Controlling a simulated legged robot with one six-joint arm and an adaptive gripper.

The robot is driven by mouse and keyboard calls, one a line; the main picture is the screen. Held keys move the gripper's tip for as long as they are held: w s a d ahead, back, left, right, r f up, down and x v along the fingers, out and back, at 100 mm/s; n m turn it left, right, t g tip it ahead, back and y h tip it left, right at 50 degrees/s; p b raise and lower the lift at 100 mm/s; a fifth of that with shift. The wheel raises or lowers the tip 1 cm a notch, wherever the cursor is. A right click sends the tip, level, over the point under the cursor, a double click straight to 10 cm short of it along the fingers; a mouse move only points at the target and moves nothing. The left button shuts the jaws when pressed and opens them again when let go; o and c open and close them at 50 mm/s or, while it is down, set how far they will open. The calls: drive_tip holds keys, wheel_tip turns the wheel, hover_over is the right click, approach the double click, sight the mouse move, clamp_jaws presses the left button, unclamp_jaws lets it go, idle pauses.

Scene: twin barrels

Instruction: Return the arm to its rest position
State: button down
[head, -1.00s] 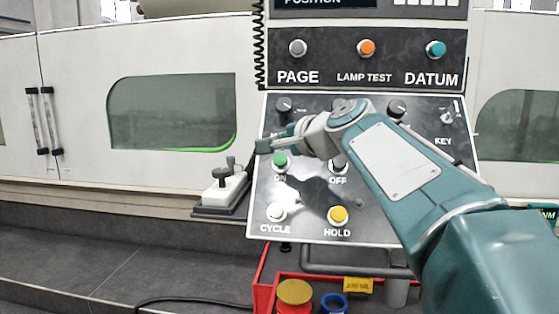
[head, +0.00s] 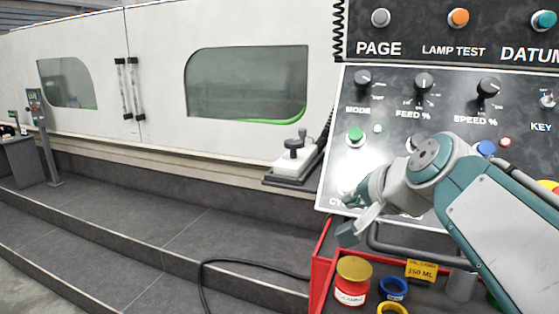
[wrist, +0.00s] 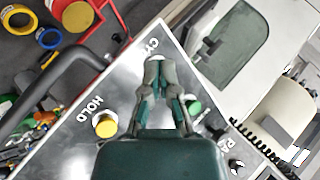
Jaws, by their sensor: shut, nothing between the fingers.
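My gripper (head: 346,233) is in front of the lower left corner of the control panel (head: 395,108) in the head view, pointing down and left. My teal arm reaches in from the right edge and covers part of the panel's lower buttons. In the wrist view my gripper (wrist: 161,66) has its fingertips together with nothing between them. Its tips overlap the panel near the CYCLE label, with the yellow HOLD button (wrist: 105,125) to the left. I cannot tell the gap to the panel.
A red crate (head: 321,272) below the panel holds a red jar with a gold lid (head: 352,281) and blue and yellow rings. A black cable (head: 205,278) lies on the grey steps. A white machine wall (head: 160,60) stands behind.

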drive_tip(key=s+d+f+n+g+h, duration=0.1)
drive_tip(key=s+f+n+g+h, duration=0.1)
drive_tip(key=s+f, duration=0.7)
drive_tip(key=s+d+f+n+g+h, duration=0.1)
drive_tip(key=s+f+n+g+h, duration=0.1)
drive_tip(key=s+f+n, duration=0.3)
drive_tip(key=s+f, duration=0.4)
drive_tip(key=f, duration=0.2)
drive_tip(key=shift+s+d+n+g, duration=0.25)
drive_tip(key=shift+s+n+g, duration=0.05)
drive_tip(key=shift+s, duration=0.05)
